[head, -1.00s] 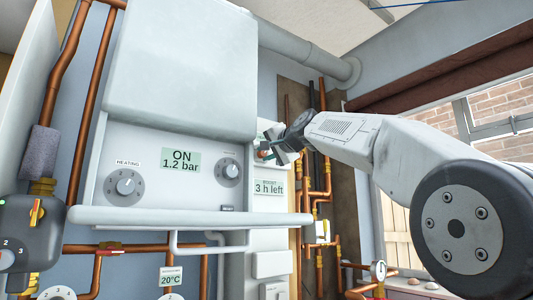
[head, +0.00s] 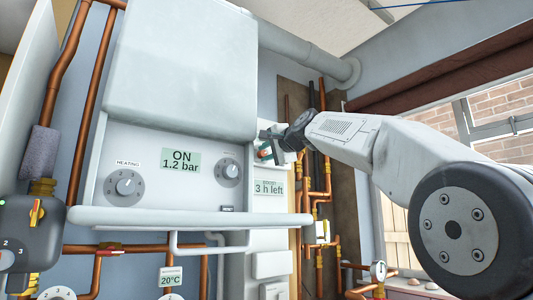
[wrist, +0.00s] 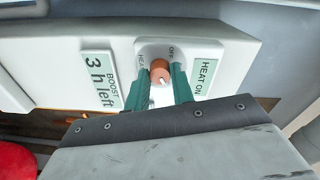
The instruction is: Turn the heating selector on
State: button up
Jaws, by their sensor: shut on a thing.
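The heating selector is a small orange-brown knob (wrist: 160,72) with a white pointer mark, on a white plate with small lettering, including "OFF". A pale green display (wrist: 205,75) beside it reads "HEAT ON". My gripper (wrist: 158,84) is shut on the knob, with one green finger on each side. In the head view my gripper (head: 270,149) reaches the white control unit to the right of the boiler. The fingers and wrist partly hide the knob and its plate there.
A display (head: 268,187) below the knob reads "BOOST 3 h left". The white boiler (head: 185,75) stands left of my gripper, its display (head: 181,162) reading "ON 1.2 bar". Copper pipes (head: 318,190) run close by on the right.

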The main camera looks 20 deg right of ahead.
jog(key=shift+f, duration=0.1)
jog(key=o, duration=1)
jog(key=v, duration=0.7)
jog(key=shift+s, duration=0.35)
jog(key=shift+s, duration=0.1)
